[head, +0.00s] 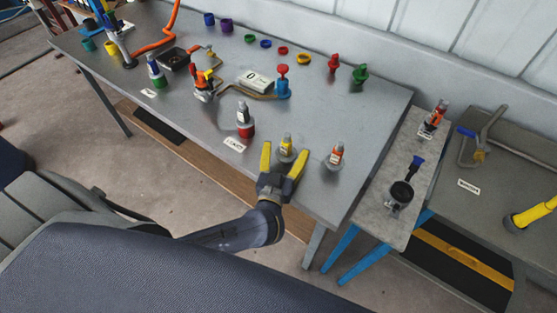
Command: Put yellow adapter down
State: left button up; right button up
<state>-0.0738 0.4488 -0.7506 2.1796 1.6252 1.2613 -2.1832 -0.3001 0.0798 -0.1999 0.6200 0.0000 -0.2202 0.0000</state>
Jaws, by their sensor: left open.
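The yellow adapter (286,151) is a small grey-topped piece with a yellow band. It stands upright near the front edge of the grey table (330,110). My left gripper (283,158) has yellow fingers spread apart, one on each side of the adapter. The fingers look clear of it, though contact low down is hard to tell. My right gripper is not in the head view.
An orange-banded adapter (336,156) stands just right of my left gripper. A red-based adapter (245,120) stands to the left. A scale (256,80), valves and coloured rings lie further back. A side bench (405,170) is at the right.

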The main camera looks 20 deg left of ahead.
pick_arm(q)
jog(key=s+d, duration=0.2)
jog(key=s, duration=1.4)
jog(key=shift+s+d, duration=0.2)
jog(key=shift+d, duration=0.1)
jog(key=shift+s+f, duration=0.1)
jog(key=shift+s, duration=0.2)
jog(key=c, duration=0.6)
jog(key=shift+w, duration=0.1)
